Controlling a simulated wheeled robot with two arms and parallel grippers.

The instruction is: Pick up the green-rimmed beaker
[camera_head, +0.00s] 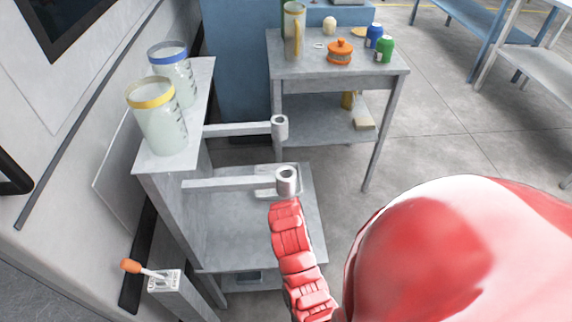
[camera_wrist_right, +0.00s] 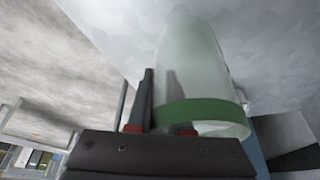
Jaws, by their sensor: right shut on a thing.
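The green-rimmed beaker (camera_wrist_right: 195,65) fills the middle of the right wrist view, its green rim nearest the camera. My right gripper (camera_wrist_right: 160,76) is shut on it. One dark finger is outside the beaker, and the other seems to show through the clear wall, so the jaws appear to pinch the wall near the rim. The beaker's far end lies against a pale grey background; I cannot tell whether it touches anything. In the head view neither the green-rimmed beaker nor either gripper shows.
A yellow-rimmed beaker (camera_head: 160,122) and a blue-rimmed beaker (camera_head: 175,77) stand on a narrow grey shelf (camera_head: 203,101). Two bars with ring ends (camera_head: 286,180) stick out beside it. A table (camera_head: 377,75) behind holds an orange pot (camera_head: 340,50) and small bottles (camera_head: 385,48).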

